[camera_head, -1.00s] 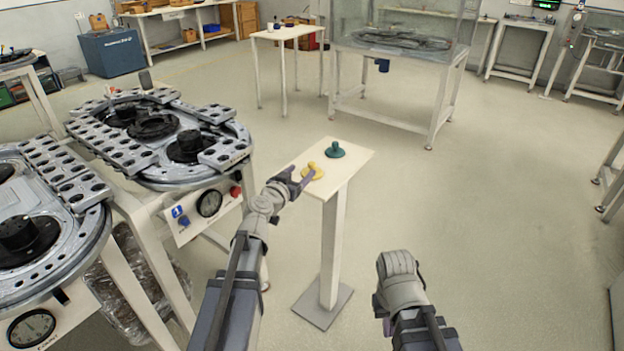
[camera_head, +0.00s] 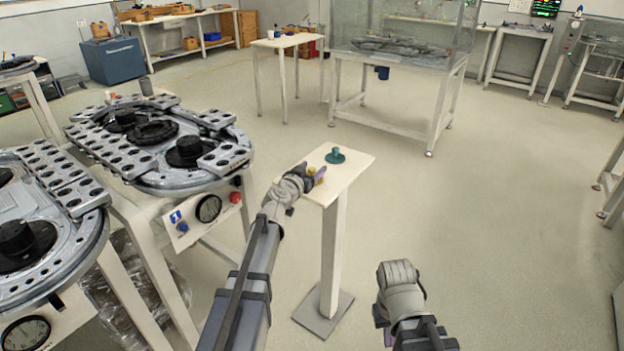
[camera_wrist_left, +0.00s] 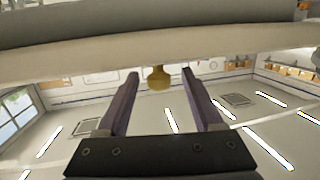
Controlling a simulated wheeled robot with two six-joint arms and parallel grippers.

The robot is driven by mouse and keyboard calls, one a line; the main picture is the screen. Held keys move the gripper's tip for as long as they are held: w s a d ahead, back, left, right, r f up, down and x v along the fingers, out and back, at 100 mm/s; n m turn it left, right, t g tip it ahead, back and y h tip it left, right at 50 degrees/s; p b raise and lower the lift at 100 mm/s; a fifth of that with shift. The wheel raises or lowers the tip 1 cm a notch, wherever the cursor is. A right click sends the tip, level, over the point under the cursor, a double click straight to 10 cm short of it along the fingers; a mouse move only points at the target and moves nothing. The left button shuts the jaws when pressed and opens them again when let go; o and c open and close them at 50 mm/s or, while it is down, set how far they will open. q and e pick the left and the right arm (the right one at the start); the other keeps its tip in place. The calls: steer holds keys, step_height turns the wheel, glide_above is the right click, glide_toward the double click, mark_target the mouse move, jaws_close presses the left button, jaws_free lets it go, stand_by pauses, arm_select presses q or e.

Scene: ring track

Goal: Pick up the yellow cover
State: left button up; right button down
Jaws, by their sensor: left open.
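The yellow cover (camera_head: 320,174) lies on the small white stand's top, mostly hidden behind my left gripper in the head view. My left gripper (camera_head: 311,173) is at the stand's left part, right by the cover. In the left wrist view, which is upside down, the yellow cover's knob (camera_wrist_left: 158,78) shows between the tips of my open left gripper (camera_wrist_left: 160,80). I see no clear contact. My right gripper (camera_head: 384,318) hangs low right of the stand; its fingers are mostly hidden.
A dark green cover (camera_head: 335,155) sits on the white stand (camera_head: 352,168) just behind the yellow one. Grey machine tables (camera_head: 165,180) with black parts stand to the left. A glass-walled case on a table (camera_head: 395,58) is at the back. Floor to the right is clear.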

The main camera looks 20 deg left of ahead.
arm_select(q)
jaws_close()
stand_by(0.5)
